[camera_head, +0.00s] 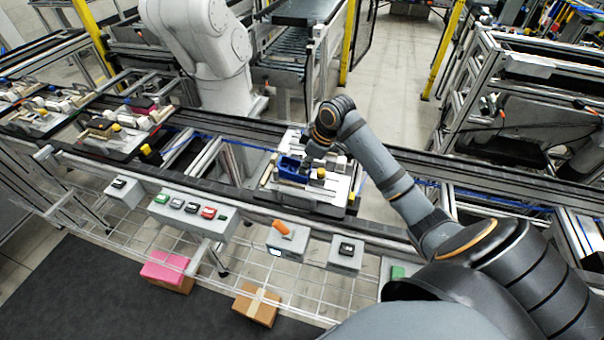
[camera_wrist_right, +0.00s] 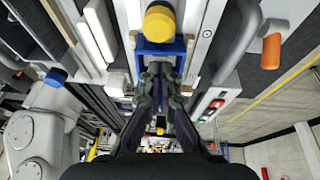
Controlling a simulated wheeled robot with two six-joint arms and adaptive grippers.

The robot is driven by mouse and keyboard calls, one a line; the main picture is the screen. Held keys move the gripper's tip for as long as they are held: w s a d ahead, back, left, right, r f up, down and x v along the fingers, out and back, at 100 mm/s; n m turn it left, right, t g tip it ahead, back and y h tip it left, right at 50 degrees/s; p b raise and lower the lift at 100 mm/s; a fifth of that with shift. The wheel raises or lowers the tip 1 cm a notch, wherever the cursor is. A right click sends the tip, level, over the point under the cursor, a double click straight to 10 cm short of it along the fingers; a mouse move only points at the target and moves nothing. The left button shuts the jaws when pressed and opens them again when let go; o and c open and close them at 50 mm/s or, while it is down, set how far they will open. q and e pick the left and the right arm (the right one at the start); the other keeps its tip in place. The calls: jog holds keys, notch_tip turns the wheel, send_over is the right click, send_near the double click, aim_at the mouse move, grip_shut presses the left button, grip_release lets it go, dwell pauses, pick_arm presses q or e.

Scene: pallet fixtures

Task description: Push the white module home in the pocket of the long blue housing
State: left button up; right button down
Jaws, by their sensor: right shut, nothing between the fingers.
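The blue housing (camera_head: 291,170) sits in the pallet fixture (camera_head: 322,208) on the conveyor, in the middle of the head view. Part of it shows in the right wrist view (camera_wrist_right: 147,48), between the fingers and a yellow knob. My right gripper (camera_head: 316,151) is just above the housing's right side. In the right wrist view my gripper's fingers (camera_wrist_right: 160,72) are together with nothing between them, pointing at the housing. I cannot make out the white module; the gripper may hide it. I cannot tell whether the fingers touch anything. My left gripper is not in view.
Other loaded pallets (camera_head: 110,130) stand farther left on the conveyor. A white robot arm (camera_head: 208,50) stands behind the line. Button boxes (camera_head: 190,210) and an orange-handled switch box (camera_head: 287,235) line the front rail. Cardboard boxes (camera_head: 257,303) lie below.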

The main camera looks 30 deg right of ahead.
jog(key=shift+f+p, duration=0.1)
jog(key=shift+p, duration=0.2)
dwell(0.5)
jog(key=p+v, duration=0.2)
jog(key=p, duration=0.1)
jog(key=p+v, duration=0.2)
jog(key=p, duration=0.1)
jog(key=w+a+p+v, duration=0.1)
jog(key=p+v, duration=0.1)
jog(key=v, duration=0.1)
jog(key=shift+w+r+p, duration=0.1)
jog(key=shift+r+p, duration=0.2)
jog(key=shift+p, duration=0.1)
jog(key=shift+f, duration=0.1)
